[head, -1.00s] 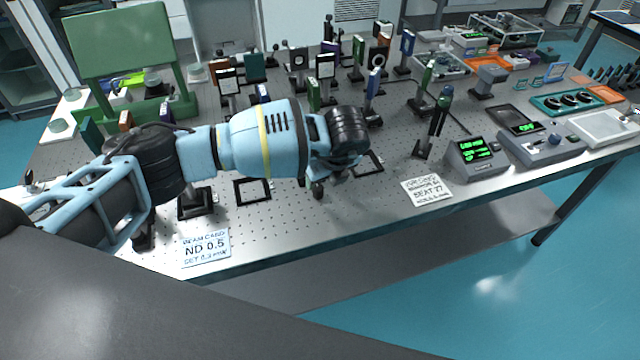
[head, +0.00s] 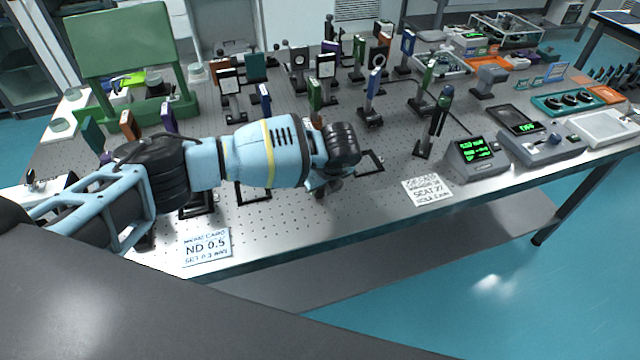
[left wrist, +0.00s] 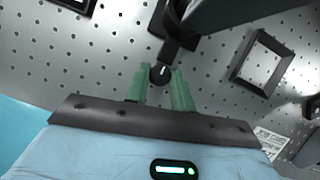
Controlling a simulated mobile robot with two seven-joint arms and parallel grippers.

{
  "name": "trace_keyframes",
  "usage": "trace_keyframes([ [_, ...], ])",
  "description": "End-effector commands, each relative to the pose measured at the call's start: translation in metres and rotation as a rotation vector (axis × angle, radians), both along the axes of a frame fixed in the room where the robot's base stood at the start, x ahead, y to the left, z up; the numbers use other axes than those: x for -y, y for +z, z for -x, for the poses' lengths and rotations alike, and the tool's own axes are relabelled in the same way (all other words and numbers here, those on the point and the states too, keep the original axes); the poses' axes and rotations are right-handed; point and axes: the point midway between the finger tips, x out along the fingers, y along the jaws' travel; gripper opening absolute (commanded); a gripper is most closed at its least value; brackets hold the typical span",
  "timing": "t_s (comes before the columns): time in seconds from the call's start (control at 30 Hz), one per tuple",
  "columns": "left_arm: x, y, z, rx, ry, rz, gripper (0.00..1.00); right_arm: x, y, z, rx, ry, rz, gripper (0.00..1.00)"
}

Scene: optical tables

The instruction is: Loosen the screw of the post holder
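In the left wrist view a black post holder (left wrist: 172,22) stands on the perforated table. Its round dark screw knob (left wrist: 160,73), with a white mark, faces my left gripper (left wrist: 160,76). The two green fingertips lie on either side of the knob, very close to it. I cannot tell whether they press on it or stand slightly apart. In the head view my left gripper (head: 325,184) is low over the table's front part, mostly hidden under my wrist. I cannot make out the post holder there. My right gripper is not in view.
The optical table (head: 290,225) has flat black square frames (head: 370,162) near my left arm. Several mounted optics stand behind it. A dark post (head: 437,125) and a green-lit meter (head: 475,152) stand to the right. Cards (head: 207,247) lie along the front edge.

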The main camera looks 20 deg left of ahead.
Motion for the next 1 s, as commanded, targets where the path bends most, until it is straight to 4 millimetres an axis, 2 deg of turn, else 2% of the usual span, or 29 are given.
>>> trace_keyframes([
  [0.07, 0.0001, 0.0002, 0.0001, 0.0, 0.0, 0.0, 0.01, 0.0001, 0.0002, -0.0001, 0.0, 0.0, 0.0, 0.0],
  [0.4, -0.0008, 0.0005, 0.0008, -0.001, -0.133, 0.001, 0.01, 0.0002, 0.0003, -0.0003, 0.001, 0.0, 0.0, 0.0],
  [0.67, -0.0007, 0.0007, 0.0005, 0.0, -0.138, 0.0, 0.01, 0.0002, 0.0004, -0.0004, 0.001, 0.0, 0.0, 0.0],
  [0.7, -0.0007, 0.0007, 0.0005, 0.0, -0.138, 0.0, 0.28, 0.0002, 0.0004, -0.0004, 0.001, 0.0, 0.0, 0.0],
  [0.83, -0.0007, 0.0007, 0.0005, 0.0, -0.138, 0.0, 0.45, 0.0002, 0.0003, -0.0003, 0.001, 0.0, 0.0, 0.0],
  [1.0, -0.0007, 0.0005, 0.0005, 0.0, -0.138, 0.0, 0.46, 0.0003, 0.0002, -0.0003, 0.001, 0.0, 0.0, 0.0],
])
